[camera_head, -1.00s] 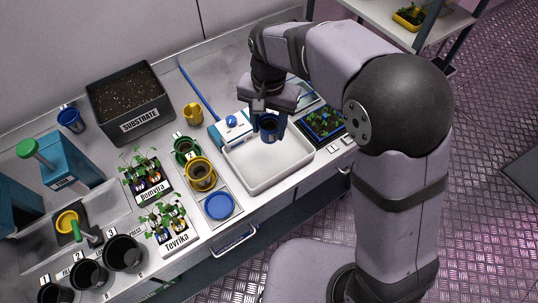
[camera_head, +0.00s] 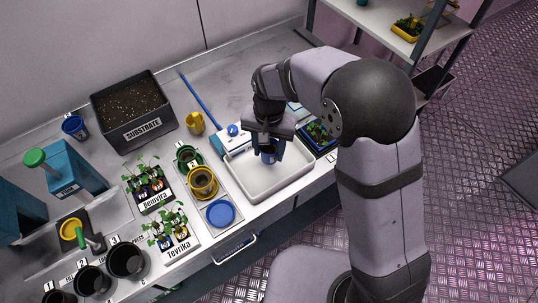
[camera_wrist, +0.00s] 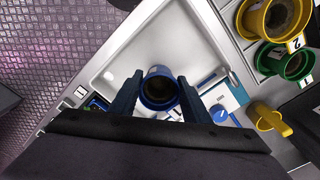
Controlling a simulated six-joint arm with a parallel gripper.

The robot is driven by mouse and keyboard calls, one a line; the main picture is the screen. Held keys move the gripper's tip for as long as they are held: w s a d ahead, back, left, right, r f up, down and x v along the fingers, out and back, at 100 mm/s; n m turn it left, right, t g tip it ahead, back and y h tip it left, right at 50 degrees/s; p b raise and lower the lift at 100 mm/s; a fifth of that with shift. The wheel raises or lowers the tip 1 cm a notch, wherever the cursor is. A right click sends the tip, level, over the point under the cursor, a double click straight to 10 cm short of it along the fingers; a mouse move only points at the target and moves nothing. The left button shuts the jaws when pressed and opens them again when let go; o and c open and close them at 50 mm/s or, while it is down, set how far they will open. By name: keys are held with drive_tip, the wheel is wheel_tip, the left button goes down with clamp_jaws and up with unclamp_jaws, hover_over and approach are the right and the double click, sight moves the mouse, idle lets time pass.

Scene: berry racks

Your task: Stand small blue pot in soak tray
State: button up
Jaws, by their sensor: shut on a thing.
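My gripper (camera_head: 268,149) is shut on a small blue pot (camera_head: 268,156), with a finger on each side of it. The pot is upright and dark inside. In the wrist view the pot (camera_wrist: 158,92) sits between the two fingers (camera_wrist: 158,98). The white soak tray (camera_head: 262,199) lies under the pot, which is over its far part, inside the rim. The tray also shows in the wrist view (camera_wrist: 165,40), and its floor looks empty. I cannot tell whether the pot's base touches the tray floor.
Left of the tray stand a yellow pot (camera_head: 202,182), a green pot (camera_head: 187,157) and a blue round dish (camera_head: 220,213). A blue-and-white device (camera_head: 228,140) is behind the tray, with a yellow mug (camera_head: 195,123) nearby. Seedlings (camera_head: 318,133) stand to the right.

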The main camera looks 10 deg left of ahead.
sight(269, 157)
drive_tip(key=shift+f+p, duration=0.55)
drive_tip(key=shift+f, duration=1.35)
drive_tip(key=shift+f, duration=0.1)
drive_tip(key=o, duration=1)
drive_tip(key=shift+o, duration=0.2)
wheel_tip(269, 157, up, 12)
drive_tip(key=b, duration=0.2)
drive_tip(key=shift+d, duration=0.1)
